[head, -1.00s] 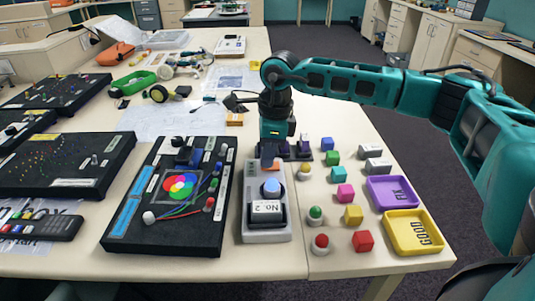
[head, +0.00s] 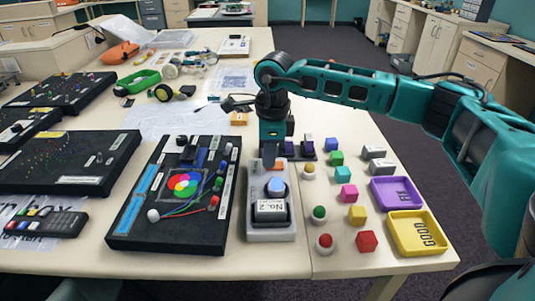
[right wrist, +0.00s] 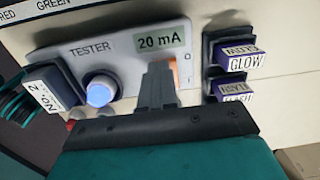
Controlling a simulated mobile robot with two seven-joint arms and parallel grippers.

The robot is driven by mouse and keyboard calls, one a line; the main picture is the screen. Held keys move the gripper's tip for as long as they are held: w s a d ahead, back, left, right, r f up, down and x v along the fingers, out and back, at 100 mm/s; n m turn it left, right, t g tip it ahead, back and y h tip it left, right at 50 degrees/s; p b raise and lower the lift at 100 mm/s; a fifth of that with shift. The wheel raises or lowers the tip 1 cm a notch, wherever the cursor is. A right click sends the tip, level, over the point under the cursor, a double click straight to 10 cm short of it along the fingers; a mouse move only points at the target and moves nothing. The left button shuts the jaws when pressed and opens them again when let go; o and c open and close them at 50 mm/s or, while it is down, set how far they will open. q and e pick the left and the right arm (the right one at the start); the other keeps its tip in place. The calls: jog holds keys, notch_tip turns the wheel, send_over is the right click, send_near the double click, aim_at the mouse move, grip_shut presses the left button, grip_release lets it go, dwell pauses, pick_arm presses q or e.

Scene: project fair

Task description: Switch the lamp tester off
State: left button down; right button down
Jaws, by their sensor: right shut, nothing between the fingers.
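The lamp tester (head: 287,235) is a grey box near the table's front edge. Its blue lamp (head: 275,187) looks lit and also glows in the right wrist view (right wrist: 100,91). A black block labelled "No. 2" (head: 270,210) sits at its near end. The right wrist view shows a "20 mA" display (right wrist: 161,41) and an orange switch (right wrist: 183,70) between O and I marks. My right gripper (head: 269,163) is shut and empty, pointing down at the switch. Its fingers (right wrist: 157,85) partly hide the switch; I cannot tell whether they touch it. My left gripper is out of view.
A black board with coloured discs (head: 150,238) stands close left of the tester. Coloured cubes and buttons lie to the right, beside a purple tray (head: 378,192) and a yellow tray (head: 425,247).

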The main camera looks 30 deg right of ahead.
aim_at(278, 164)
jog(key=shift+s+d+f, duration=0.45)
jog(key=shift+s+d, duration=0.05)
jog(key=shift+d, duration=0.15)
jog(key=shift+r, duration=0.15)
jog(key=r+p, duration=0.1)
jog(key=r, duration=0.1)
jog(key=r+p, duration=0.2)
jog(key=shift+w+a+r, duration=0.1)
jog(key=shift+w, duration=0.1)
notch_tip(278, 164, up, 10)
jog(key=shift+r, duration=0.2)
jog(key=shift+a, duration=0.1)
jog(key=m+b, duration=0.2)
jog(key=m, duration=0.4)
jog(key=d+m+b, duration=0.1)
jog(key=m+b, duration=0.1)
jog(key=m, duration=0.4)
jog(key=m+b, duration=0.2)
jog(key=m, duration=0.4)
jog(key=shift+d+r+y+b, duration=0.1)
jog(key=shift+d+y+b, duration=0.1)
jog(key=shift+y+b, duration=0.2)
